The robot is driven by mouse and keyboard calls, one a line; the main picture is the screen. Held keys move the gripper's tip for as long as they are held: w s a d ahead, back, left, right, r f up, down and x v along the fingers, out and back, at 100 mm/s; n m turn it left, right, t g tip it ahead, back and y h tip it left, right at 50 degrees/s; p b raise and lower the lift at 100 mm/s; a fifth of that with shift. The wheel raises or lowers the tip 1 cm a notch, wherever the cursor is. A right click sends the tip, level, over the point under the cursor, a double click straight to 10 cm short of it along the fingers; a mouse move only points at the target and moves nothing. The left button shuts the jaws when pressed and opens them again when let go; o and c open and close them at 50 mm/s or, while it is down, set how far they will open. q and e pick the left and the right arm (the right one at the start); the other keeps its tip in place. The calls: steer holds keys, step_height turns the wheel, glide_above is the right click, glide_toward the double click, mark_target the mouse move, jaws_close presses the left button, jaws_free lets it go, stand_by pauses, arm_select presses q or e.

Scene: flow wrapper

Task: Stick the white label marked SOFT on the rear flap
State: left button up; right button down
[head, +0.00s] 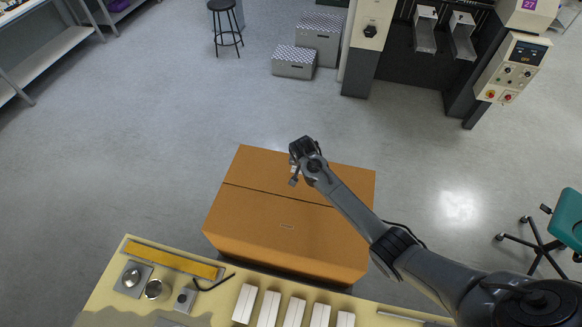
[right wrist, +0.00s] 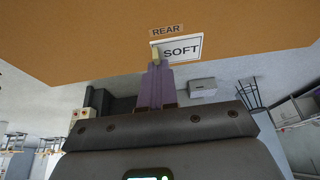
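The large brown cardboard box (head: 270,215) stands on the floor beyond the table, its top flaps closed with a seam between them. My right gripper (head: 295,172) is over the far part of the box in the head view. In the right wrist view, the purple fingers of my right gripper (right wrist: 156,58) are together at the left edge of the white label marked SOFT (right wrist: 183,49). The label appears flat against or very close to the brown cardboard, just below the printed word REAR (right wrist: 166,30). Contact with the cardboard is unclear. My left gripper is out of view.
The cream table (head: 105,290) in front carries a yellow strip (head: 170,261), small metal items and several white boxes (head: 268,308). Grey floor is clear around the box's far side. A machine (head: 510,68) and a green chair (head: 568,217) stand to the right.

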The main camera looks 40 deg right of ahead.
steer(key=shift+d, duration=0.45)
steer(key=shift+d+f+m, duration=0.2)
steer(key=shift+f+m, duration=0.1)
steer(key=shift+f, duration=0.05)
steer(key=shift+f+b, duration=1.7)
steer(key=shift+b, duration=0.5)
steer(key=shift+a+p, duration=0.1)
steer(key=shift+p, duration=0.35)
steer(key=shift+r+p, duration=0.1)
steer(key=shift+p, duration=0.2)
steer(key=shift+f, duration=0.5)
